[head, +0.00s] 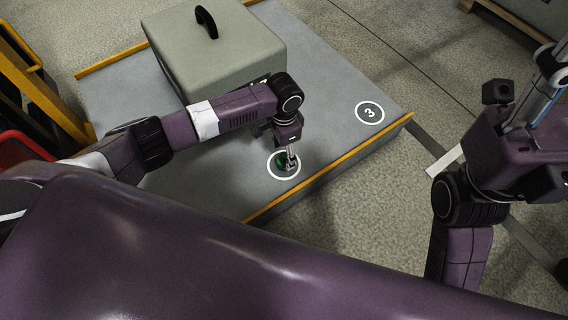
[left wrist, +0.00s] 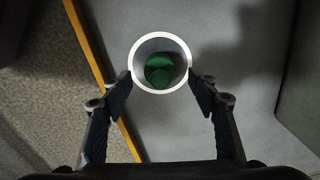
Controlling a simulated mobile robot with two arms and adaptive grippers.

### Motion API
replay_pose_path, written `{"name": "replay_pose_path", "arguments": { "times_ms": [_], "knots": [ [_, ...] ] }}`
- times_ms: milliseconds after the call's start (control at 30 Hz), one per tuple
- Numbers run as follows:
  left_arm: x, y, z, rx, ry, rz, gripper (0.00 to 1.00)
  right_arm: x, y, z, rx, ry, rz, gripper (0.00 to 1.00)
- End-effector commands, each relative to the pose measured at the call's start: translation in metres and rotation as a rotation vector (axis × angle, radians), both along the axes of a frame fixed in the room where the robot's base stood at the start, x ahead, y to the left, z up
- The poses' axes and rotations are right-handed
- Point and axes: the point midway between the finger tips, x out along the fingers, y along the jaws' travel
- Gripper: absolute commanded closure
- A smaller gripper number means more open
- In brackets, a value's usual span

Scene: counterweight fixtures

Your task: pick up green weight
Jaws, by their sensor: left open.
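The green weight (head: 282,160) is small and sits inside a white ring (head: 270,171) on the grey platform, near its front edge. In the left wrist view the green weight (left wrist: 158,71) shows inside the white ring (left wrist: 161,36), in shadow. My left gripper (head: 291,162) points down at the weight and partly hides it in the head view. In the left wrist view its fingers (left wrist: 162,86) are apart, either side of the ring's lower part, and hold nothing. My right gripper (head: 537,88) is at the right edge, away from the weight; its fingertips are not clear.
A large grey-green block (head: 215,55) with a black handle (head: 206,21) stands on the platform (head: 330,70) behind my left arm. A circle marked 3 (head: 370,112) lies to the right on clear platform. Yellow edging (head: 330,167) borders the platform; speckled floor lies beyond.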

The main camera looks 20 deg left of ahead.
Motion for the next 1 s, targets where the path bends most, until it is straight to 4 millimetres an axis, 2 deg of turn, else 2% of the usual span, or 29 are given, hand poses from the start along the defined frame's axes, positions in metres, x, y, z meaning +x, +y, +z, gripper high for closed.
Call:
{"name": "replay_pose_path", "arguments": {
  "times_ms": [33,167,500,1000],
  "knots": [
    [0.001,0.000,-0.011,0.000,0.000,0.001,0.45,-0.002,0.000,-0.002,0.000,-0.020,-0.001,0.54],
    [0.000,0.000,-0.021,0.001,0.001,0.000,0.45,-0.005,0.001,0.004,-0.003,-0.045,-0.002,0.54],
    [0.000,0.000,-0.023,0.000,0.000,0.000,0.45,-0.005,0.002,0.008,-0.005,-0.052,-0.003,0.54],
    [0.000,0.000,-0.023,0.000,0.000,0.001,1.00,-0.005,0.002,0.008,-0.005,-0.053,-0.002,0.54]
  ]
}}
